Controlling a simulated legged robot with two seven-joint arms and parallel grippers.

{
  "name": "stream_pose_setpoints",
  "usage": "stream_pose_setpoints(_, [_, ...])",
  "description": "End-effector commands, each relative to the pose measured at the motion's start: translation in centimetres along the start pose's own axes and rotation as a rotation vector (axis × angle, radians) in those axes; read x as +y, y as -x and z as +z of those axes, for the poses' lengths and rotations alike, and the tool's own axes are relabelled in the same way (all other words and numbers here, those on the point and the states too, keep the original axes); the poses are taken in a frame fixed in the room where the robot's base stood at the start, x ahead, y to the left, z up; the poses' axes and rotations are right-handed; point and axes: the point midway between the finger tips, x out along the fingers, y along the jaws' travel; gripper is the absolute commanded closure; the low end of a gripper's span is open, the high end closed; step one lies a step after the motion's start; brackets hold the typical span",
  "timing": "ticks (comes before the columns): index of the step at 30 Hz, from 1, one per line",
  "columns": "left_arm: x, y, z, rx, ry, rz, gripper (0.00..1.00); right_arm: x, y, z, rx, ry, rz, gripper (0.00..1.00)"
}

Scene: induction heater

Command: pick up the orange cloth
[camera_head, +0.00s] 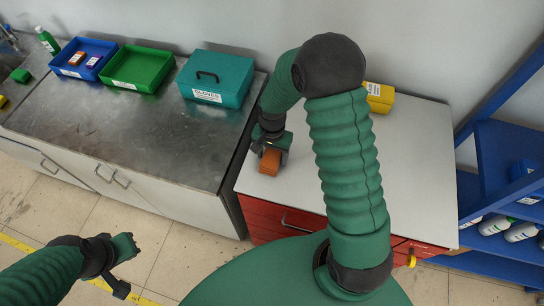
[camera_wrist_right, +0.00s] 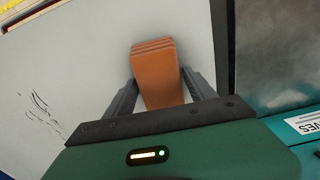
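The orange cloth (camera_head: 269,162) is a folded, layered block on the light grey top of the red-drawer cabinet, near its left edge. In the right wrist view the cloth (camera_wrist_right: 158,70) lies between my two dark fingers. My right gripper (camera_head: 271,146) is over the cloth, its fingers (camera_wrist_right: 160,82) spread on either side. The left fingertip looks very close to the cloth's edge; contact there is unclear. The cloth's near end is hidden behind the gripper body. My left gripper (camera_head: 128,262) hangs over the floor at lower left, away from the cloth; its fingers are unclear.
A teal gloves box (camera_head: 216,77), a green bin (camera_head: 138,68) and a blue bin (camera_head: 84,58) stand on the metal counter (camera_head: 130,125) to the left. A yellow box (camera_head: 379,97) is at the back behind my right arm. Blue shelving (camera_head: 500,150) stands at right.

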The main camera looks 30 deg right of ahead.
Motion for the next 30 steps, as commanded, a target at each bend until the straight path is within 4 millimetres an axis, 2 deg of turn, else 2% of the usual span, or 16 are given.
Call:
stream_pose_setpoints(1, [0.0,0.0,0.0,0.000,0.000,0.000,1.00,0.0,0.0,0.0,0.000,0.000,0.000,0.44])
stream_pose_setpoints(11, [0.0,0.0,0.0,0.000,0.000,0.000,1.00,-0.1,0.0,0.0,0.000,0.000,0.000,0.86])
stream_pose_setpoints(20, [0.0,-0.1,0.0,0.000,0.000,0.000,1.00,-0.1,0.2,-0.1,0.001,0.000,0.000,0.86])
stream_pose_setpoints(23, [0.0,-0.4,0.1,0.000,0.000,0.000,1.00,-0.1,1.0,-0.1,0.003,-0.001,-0.002,0.86])
stream_pose_setpoints(28, [0.0,-1.2,0.3,0.000,0.000,0.000,1.00,-0.1,3.4,-0.1,0.004,-0.001,-0.003,0.86])
stream_pose_setpoints(30, [0.0,-1.6,0.4,0.000,0.000,0.000,1.00,0.2,3.5,1.4,0.000,0.004,0.000,0.86])
